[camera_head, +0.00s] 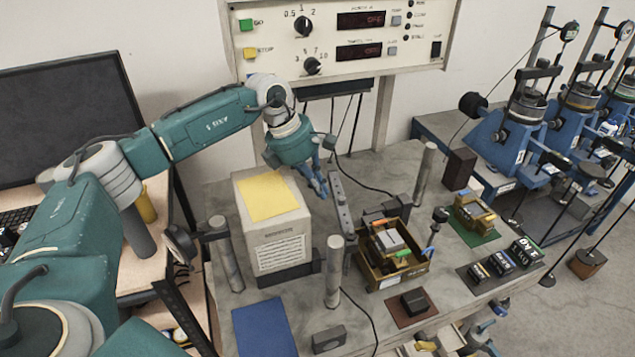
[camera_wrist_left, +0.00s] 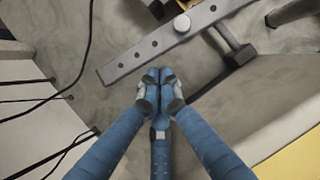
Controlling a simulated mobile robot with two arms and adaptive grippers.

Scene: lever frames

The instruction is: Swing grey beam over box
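The grey beam (camera_head: 343,212) is a flat bar with a row of holes. It stands between the cream box and the wooden tray, with its far end near my left gripper (camera_head: 320,184). The left wrist view shows the beam (camera_wrist_left: 150,52) with a round knob on it. The cream box (camera_head: 283,247) has a yellow top (camera_head: 266,196) and a vented front; the yellow shows at the lower right of the wrist view (camera_wrist_left: 295,160). My left gripper's blue fingers (camera_wrist_left: 160,85) are together and empty, beside the beam; I cannot tell whether they touch it. My right gripper is not in view.
Metal posts stand at the bench's left (camera_head: 226,255), front (camera_head: 334,272) and back right (camera_head: 424,172). A wooden tray (camera_head: 402,279) with small parts sits right of the beam. A control panel (camera_head: 340,35) hangs behind. A blue mat (camera_head: 264,328) lies in front.

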